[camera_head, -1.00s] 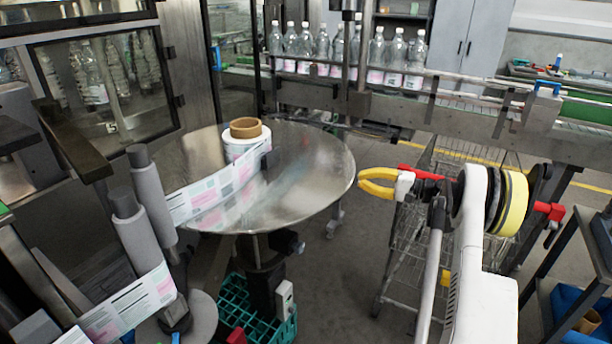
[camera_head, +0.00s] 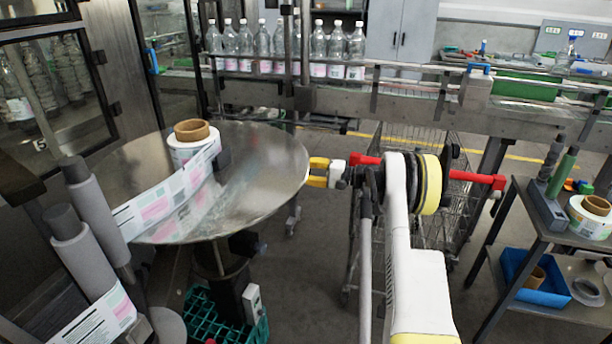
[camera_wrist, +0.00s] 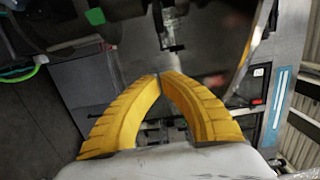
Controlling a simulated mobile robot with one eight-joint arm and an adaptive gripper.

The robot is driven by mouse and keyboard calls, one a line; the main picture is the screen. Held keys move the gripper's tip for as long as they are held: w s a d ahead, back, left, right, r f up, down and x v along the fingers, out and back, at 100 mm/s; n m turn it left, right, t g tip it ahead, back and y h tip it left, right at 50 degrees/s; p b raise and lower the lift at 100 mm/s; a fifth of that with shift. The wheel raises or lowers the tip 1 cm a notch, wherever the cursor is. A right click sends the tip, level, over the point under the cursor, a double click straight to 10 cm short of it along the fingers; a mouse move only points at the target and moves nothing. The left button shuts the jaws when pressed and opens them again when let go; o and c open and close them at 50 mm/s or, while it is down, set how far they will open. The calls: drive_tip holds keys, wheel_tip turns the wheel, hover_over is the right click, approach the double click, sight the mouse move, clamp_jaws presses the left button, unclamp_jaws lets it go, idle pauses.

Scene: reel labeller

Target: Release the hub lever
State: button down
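A label reel with a brown core (camera_head: 192,131) sits on the round steel platter (camera_head: 265,165), its label web running off to the lower left. A small dark piece (camera_head: 223,158) stands on the platter beside the reel; I cannot tell whether it is the hub lever. No lever shows clearly elsewhere. My gripper (camera_head: 312,172) has yellow fingers at the platter's right rim in the head view; I cannot tell whether they touch it. In the wrist view, the curved fingers (camera_wrist: 159,76) meet at their tips with nothing seen between them.
Grey rollers (camera_head: 85,215) stand left of the platter. A conveyor (camera_head: 400,100) with several bottles runs behind. A wire cart (camera_head: 355,240) stands behind my arm. A workbench (camera_head: 520,215) holds a second reel (camera_head: 592,215) at the right. A green crate (camera_head: 195,315) is below the platter.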

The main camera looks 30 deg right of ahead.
drive_tip(key=a, duration=0.1)
drive_tip(key=a+b, duration=0.1)
drive_tip(key=a, duration=0.1)
drive_tip(key=a+b, duration=0.1)
drive_tip(key=shift+s+a, duration=0.25)
drive_tip(key=shift+a, duration=0.15)
